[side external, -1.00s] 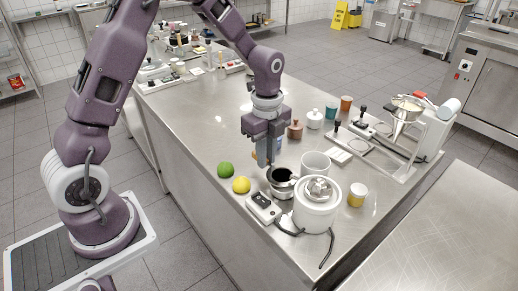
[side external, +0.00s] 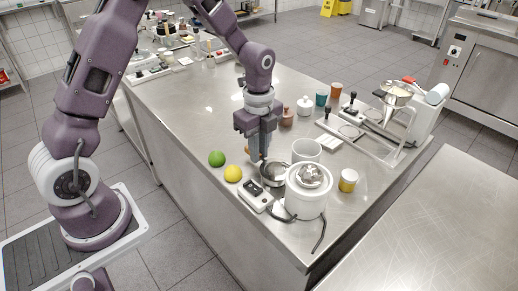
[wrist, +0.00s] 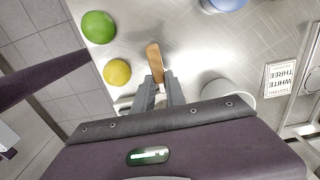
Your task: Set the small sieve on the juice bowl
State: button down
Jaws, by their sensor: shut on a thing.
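My gripper (side external: 260,158) points down and is shut on the small sieve. The sieve's wooden handle (wrist: 155,62) sticks out from between the fingertips in the wrist view; its basket is hidden there behind my gripper. In the side view a round dark-grey metal rim (side external: 272,173) shows low beside the fingertips, behind the white juicer (side external: 306,190). It looks like the sieve's basket at the juice bowl's place. I cannot tell the sieve from the bowl there, nor whether they touch.
A lime (side external: 216,158) and a lemon (side external: 233,173) lie left of my gripper. A small scale-like device (side external: 256,196) lies in front. The counter's left part is fairly clear.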

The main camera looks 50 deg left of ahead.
jog(key=c, duration=0.8)
grip_release()
jog(key=shift+r, duration=3.5)
